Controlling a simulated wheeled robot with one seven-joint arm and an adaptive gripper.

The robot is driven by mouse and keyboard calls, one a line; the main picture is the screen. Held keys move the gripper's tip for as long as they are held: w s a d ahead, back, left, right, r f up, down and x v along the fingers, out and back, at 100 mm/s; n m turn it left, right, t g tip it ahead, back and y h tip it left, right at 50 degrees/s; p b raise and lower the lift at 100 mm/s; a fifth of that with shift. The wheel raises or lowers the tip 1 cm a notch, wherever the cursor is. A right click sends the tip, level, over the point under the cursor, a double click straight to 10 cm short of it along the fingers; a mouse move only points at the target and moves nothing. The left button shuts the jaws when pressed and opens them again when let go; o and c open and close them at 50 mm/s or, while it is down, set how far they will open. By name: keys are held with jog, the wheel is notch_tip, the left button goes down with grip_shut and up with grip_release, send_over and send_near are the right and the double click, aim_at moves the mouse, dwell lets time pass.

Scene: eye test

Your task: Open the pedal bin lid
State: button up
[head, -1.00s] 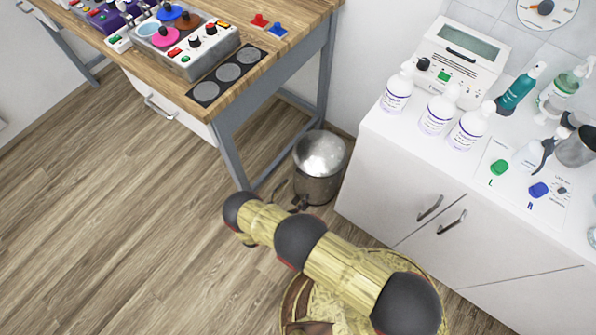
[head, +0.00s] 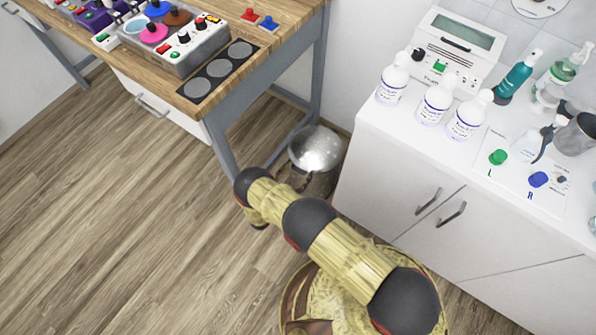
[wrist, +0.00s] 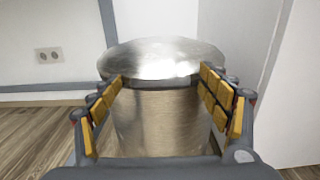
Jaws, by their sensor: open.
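The pedal bin (head: 316,183) is a metal cylinder on the floor between the wooden table and the white cabinet. Its domed silver lid (head: 316,148) looks shut. In the wrist view the bin body (wrist: 160,122) stands upright straight ahead, with the lid (wrist: 163,58) flat on top. My gripper (wrist: 168,90) is open, with yellow-padded fingers at the left and right of the bin, just below the lid rim. I cannot tell whether the fingers touch it. In the head view my arm hides the lower front of the bin, and the pedal is not visible.
The white cabinet (head: 400,185) stands close at the bin's right, with bottles on top. The wooden table (head: 290,40) has a grey leg (head: 220,147) close at the bin's left. A wall is behind. The floor (head: 110,200) at the left is clear.

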jog(key=shift+c, duration=0.6)
jog(key=c, duration=1.5)
jog(key=shift+c, duration=0.4)
jog(key=shift+s, duration=0.1)
